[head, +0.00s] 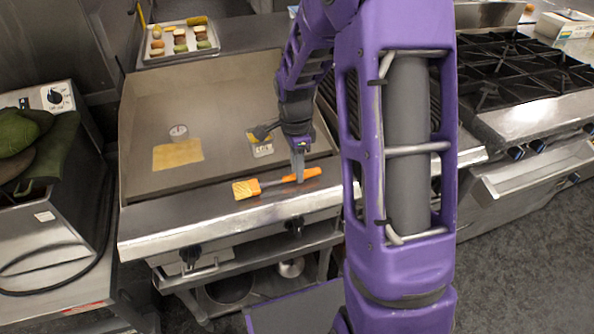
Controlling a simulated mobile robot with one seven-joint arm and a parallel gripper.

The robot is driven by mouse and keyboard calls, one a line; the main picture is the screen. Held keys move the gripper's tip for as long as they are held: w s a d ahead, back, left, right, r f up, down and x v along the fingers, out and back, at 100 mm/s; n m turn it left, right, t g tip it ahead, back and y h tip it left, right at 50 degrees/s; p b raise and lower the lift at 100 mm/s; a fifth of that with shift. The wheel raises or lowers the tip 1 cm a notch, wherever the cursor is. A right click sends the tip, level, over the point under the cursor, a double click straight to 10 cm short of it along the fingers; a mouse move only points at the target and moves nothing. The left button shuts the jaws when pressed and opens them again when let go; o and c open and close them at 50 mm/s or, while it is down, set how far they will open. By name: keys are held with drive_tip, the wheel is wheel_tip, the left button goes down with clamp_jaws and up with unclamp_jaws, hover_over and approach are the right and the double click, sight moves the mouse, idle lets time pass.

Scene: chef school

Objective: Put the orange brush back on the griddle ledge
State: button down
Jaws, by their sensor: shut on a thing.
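The orange brush (247,189) has an orange bristle head at the left and an orange handle at the right. It lies lengthwise along, or just above, the steel front ledge of the griddle (160,222); I cannot tell whether it touches. My gripper (297,178) points down over the ledge and is shut on the brush's handle. The fingers hide a small part of the handle.
A food tray (181,40) stands behind. A burner range (520,75) is at right. The ledge left of the brush is clear.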

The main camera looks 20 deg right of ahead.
drive_tip(key=shift+f, duration=0.3)
drive_tip(key=shift+f, duration=0.1)
drive_tip(key=c, duration=0.7)
unclamp_jaws()
wheel_tip(320, 180, up, 12)
drive_tip(key=shift+w+a+r+p, duration=0.1)
drive_tip(key=shift+w+p, duration=0.05)
drive_tip(key=shift+p, duration=0.35)
